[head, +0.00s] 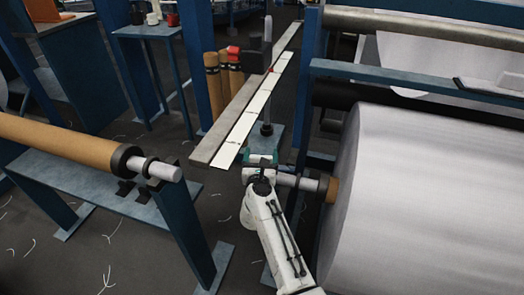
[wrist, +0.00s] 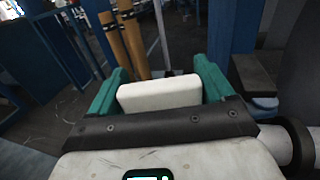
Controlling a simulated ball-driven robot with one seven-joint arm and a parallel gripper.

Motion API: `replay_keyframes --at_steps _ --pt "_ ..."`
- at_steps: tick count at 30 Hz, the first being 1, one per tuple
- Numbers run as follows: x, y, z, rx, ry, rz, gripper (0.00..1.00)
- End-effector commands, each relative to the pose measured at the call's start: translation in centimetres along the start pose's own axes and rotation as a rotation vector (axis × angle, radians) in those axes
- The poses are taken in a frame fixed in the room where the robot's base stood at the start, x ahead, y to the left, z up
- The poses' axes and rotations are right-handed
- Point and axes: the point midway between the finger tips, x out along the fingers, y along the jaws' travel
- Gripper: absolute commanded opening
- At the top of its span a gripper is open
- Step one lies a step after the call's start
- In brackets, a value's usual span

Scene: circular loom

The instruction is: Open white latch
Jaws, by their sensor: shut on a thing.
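The white latch (wrist: 160,92) is a pale block with rounded edges, between the two green fingers of my gripper (wrist: 160,90) in the wrist view. My gripper is shut on it. In the head view my gripper (head: 261,159) is at the end of my white arm, just above the roller shaft's end, and a small white part of the latch shows between the green fingers. The latch's lower side and its mount are hidden behind my gripper.
A large white fabric roll (head: 430,200) fills the right, close to my arm. A long grey beam with a white strip (head: 245,125) runs away above my gripper. A brown roller (head: 70,145) lies on a blue stand at left. Thread scraps lie on the open floor.

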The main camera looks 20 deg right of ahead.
Motion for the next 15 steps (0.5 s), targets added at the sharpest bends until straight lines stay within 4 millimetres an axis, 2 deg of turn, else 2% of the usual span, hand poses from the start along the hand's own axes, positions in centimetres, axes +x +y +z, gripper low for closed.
replay_keyframes --at_steps 12,13,15 --pt "0.00 0.10 0.05 0.000 -0.002 0.032 0.27" --pt "0.00 0.10 0.06 0.000 -0.002 0.032 0.84" --pt "0.00 0.10 0.05 0.000 -0.001 0.032 0.91"
